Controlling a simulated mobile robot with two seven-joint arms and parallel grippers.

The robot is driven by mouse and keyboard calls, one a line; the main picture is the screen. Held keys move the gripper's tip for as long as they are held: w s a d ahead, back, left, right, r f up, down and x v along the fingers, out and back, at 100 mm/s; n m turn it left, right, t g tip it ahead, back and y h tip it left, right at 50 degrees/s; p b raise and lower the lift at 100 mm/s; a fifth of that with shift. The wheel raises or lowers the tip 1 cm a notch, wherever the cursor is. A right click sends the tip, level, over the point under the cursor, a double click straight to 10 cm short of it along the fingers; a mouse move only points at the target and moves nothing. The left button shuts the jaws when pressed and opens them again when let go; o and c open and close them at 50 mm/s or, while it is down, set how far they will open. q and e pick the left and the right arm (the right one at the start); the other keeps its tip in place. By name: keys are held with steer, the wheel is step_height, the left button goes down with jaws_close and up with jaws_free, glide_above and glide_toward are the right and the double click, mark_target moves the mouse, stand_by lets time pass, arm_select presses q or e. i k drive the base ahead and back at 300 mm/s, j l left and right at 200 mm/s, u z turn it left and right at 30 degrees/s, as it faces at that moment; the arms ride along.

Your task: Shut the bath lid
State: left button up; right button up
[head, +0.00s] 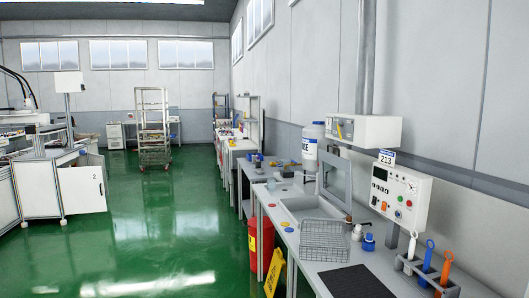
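The bath (287,206) is a pale grey basin set in the bench along the right wall. A grey framed lid (347,193) with a lighter centre stands raised at the right, wall-side edge of the bath, so the bath is open. The lower front of the bath is partly hidden behind a wire basket. Neither my left nor my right gripper is in view.
The wire basket (325,239) stands on the bench in front of the bath. Small bottles (368,242), a black mat (357,282) and a tool rack (426,276) are nearer. A control box (401,195) hangs above. A yellow floor sign (275,272) and red bin (261,245) stand beside the bench. Green floor (160,240) is open leftward.

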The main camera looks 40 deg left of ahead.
mark_target(345, 164)
steer(key=u, duration=1)
steer(key=i+j, duration=0.25)
steer(key=i+j+z, duration=0.15)
steer(key=i+j, duration=0.15)
steer(key=j, duration=0.2)
steer(key=i+j, duration=0.25)
steer(key=i+j+z, duration=0.1)
steer(key=i+j, duration=0.15)
steer(key=j, duration=0.25)
steer(key=i+j+z, duration=0.1)
steer(key=j, duration=0.35)
steer(key=i+j, duration=0.35)
